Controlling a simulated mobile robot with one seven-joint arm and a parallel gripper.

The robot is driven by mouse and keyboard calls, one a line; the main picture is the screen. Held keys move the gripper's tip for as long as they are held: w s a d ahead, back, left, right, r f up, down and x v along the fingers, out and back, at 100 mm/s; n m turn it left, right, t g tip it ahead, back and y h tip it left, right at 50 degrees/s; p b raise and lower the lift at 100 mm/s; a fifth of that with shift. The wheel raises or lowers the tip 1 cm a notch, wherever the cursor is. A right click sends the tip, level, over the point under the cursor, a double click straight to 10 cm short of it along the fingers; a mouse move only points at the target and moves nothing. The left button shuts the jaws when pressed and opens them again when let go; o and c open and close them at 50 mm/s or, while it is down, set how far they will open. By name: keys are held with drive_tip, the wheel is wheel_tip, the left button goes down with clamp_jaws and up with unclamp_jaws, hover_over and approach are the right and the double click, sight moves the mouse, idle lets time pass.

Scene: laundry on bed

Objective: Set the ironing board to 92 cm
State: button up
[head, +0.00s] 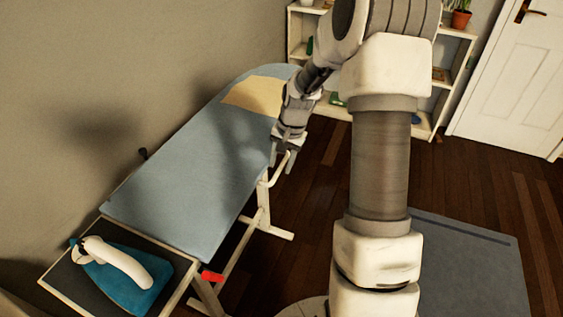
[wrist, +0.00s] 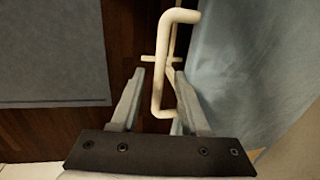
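The ironing board (head: 195,165) has a pale blue cover and stands along the wall on white legs. A bent white bar (head: 276,172) sticks out from under its far right edge; it also shows in the wrist view (wrist: 158,98). My gripper (head: 287,148) is at that bar, beside the board's edge. In the wrist view my gripper (wrist: 160,74) is open, with the bar between its two fingers and gaps at the sides. A red grip (head: 212,276) sits under the near right corner of the board. No height reading can be seen.
A white and blue iron (head: 120,268) rests on the dark tray (head: 60,278) at the near end. A tan cloth (head: 254,95) lies on the far end. A white shelf (head: 425,125) stands behind. A grey mat (head: 470,265) lies on the dark wood floor at right.

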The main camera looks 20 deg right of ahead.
clamp_jaws()
idle(1.2)
